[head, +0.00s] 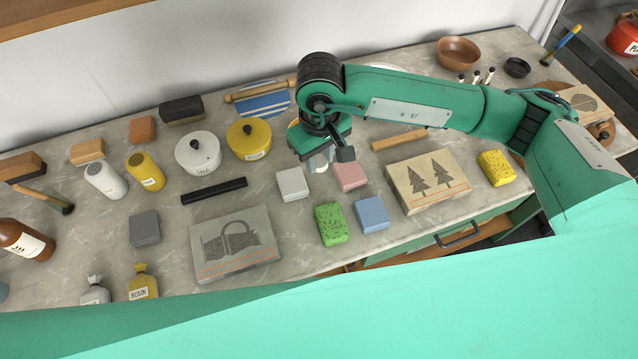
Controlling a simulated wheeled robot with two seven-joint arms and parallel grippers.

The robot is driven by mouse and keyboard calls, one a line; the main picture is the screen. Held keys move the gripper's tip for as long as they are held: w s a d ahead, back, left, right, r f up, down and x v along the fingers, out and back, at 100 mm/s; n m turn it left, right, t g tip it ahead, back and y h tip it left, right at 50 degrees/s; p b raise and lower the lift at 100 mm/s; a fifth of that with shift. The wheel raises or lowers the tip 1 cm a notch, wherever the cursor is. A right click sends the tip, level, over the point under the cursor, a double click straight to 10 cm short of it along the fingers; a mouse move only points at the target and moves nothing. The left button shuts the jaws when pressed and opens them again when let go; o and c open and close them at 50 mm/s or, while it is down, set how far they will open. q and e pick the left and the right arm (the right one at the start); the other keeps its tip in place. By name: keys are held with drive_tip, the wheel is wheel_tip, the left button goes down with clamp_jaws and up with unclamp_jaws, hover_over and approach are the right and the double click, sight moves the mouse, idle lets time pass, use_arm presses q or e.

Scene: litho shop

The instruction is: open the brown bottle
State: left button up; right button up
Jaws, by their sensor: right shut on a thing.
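The brown bottle (27,241) with a white label is at the far left of the counter. It appears tilted or lying, and the left picture edge cuts it off, so its neck and cap are not clear. My right gripper (324,156) is over the middle of the counter, far to the right of the brown bottle. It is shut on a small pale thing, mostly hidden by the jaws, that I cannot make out. My left gripper is not in view.
Near the right gripper are a pink block (350,175), a pale grey block (293,184) and a yellow pot (249,139). A grey printing stone (235,244) and a tree-pictured stone (428,182) lie in front. Rosin (142,286) and another bag stand near the brown bottle.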

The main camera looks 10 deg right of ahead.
drive_tip(key=p, duration=0.2)
hover_over(319, 196)
wheel_tip(319, 196, down, 8)
drive_tip(key=shift+r, duration=0.1)
drive_tip(key=shift+f, duration=0.65)
wheel_tip(319, 196, down, 4)
drive_tip(key=shift+p, duration=0.7)
drive_tip(key=shift+f, duration=0.1)
drive_tip(key=shift+f, duration=0.1)
drive_tip(key=o, duration=1.1)
drive_tip(key=shift+b, duration=0.3)
